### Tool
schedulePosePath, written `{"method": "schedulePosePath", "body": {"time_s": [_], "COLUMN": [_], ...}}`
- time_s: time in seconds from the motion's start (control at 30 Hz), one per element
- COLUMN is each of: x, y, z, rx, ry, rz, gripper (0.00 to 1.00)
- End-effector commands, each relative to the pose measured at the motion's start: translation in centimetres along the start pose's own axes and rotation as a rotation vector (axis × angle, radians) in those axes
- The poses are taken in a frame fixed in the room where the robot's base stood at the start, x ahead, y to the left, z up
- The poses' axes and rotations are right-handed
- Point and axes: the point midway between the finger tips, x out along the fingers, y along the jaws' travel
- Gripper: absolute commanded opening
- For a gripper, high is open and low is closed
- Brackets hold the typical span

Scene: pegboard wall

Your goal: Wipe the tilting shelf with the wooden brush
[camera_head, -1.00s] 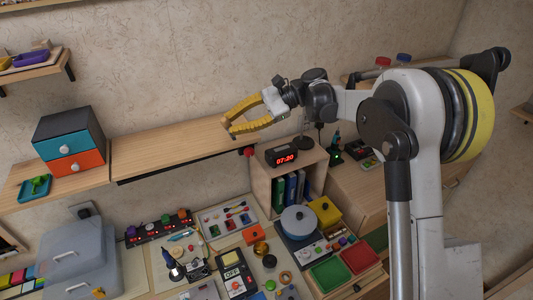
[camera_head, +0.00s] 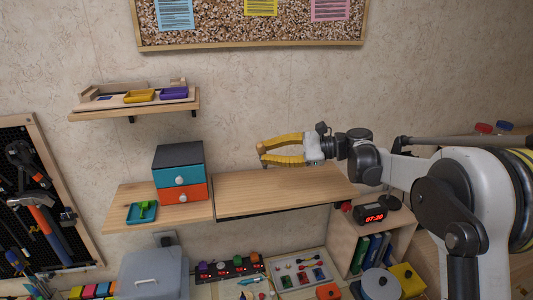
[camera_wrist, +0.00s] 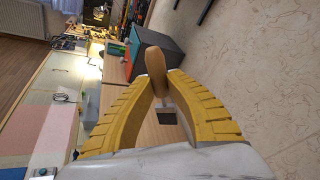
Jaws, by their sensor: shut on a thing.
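The tilting shelf (camera_head: 285,190) is the light wooden board with a dark front edge, right of the drawer box in the head view. My gripper (camera_head: 262,156) has yellow ribbed fingers and is over the back left part of this shelf. In the wrist view my gripper (camera_wrist: 160,95) is shut on the wooden brush (camera_wrist: 154,64), whose rounded tan handle sticks out between the fingertips. A pale square part with a dark patch shows below it. In the head view the brush is barely visible, so I cannot tell whether it touches the shelf.
A teal and orange drawer box (camera_head: 181,175) stands directly left of the shelf, with a teal tray (camera_head: 141,213) beside it. A smaller shelf (camera_head: 120,109) hangs above. A cubby with a red-digit clock (camera_head: 370,213) is at the lower right. The shelf top looks clear.

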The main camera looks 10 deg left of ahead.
Motion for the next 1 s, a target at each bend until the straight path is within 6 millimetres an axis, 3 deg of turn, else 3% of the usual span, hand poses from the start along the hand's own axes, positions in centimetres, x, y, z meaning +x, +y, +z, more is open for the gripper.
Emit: {"method": "schedulePosePath", "body": {"time_s": [0.7, 1.0], "x": [1.1, 1.1], "y": [3.2, 3.3], "z": [-4.7, -4.9], "rx": [0.000, 0.000], "ry": [0.001, 0.001], "rz": [-0.001, -0.001], "gripper": [0.00, 0.00]}}
